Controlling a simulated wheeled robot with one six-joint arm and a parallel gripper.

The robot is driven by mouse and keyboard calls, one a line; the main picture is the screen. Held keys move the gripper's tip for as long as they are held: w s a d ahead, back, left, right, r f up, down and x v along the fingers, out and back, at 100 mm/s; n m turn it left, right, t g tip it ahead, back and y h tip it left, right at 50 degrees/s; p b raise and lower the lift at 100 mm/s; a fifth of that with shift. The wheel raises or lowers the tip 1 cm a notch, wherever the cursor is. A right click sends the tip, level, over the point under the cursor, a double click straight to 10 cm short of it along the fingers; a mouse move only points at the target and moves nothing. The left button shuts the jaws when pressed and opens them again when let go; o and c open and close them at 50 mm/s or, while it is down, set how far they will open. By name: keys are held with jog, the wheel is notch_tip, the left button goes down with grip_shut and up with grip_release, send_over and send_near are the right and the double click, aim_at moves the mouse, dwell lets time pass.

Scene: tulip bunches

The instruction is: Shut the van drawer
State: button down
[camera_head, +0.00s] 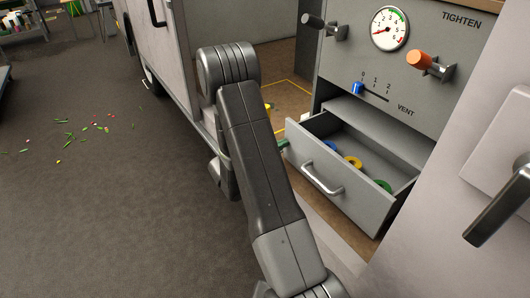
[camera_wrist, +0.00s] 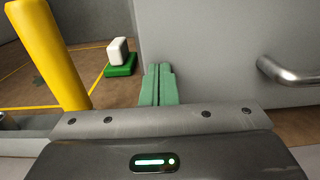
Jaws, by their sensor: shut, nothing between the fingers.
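The grey van drawer (camera_head: 352,202) stands pulled out below the control panel, with its bar handle (camera_head: 322,180) on the front. Blue, yellow and green rings lie inside it. My gripper (camera_head: 283,146) is at the drawer front's left end, mostly hidden behind my arm. In the wrist view its green fingers (camera_wrist: 158,72) are together and empty. They point at the left part of the grey drawer front (camera_wrist: 215,60), left of the handle (camera_wrist: 290,72). I cannot tell whether the fingertips touch the front.
The panel (camera_head: 410,80) above carries a gauge (camera_head: 390,28), an orange knob (camera_head: 425,62), a dark knob and a blue vent slider (camera_head: 358,88). A yellow post (camera_wrist: 50,50) stands close left of my gripper. A white block (camera_wrist: 118,50) sits on a green base beyond.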

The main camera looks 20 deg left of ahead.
aim_at(313, 129)
jog(key=b+x, duration=0.1)
jog(key=x, duration=1.1)
jog(key=shift+w+d+f+b, duration=0.1)
jog(key=shift+w+d+b, duration=0.15)
jog(key=shift+d+b, duration=0.1)
jog(key=shift+w+d, duration=0.35)
jog(key=shift+w, duration=0.2)
jog(key=shift+r, duration=0.2)
jog(key=shift+w+r, duration=0.1)
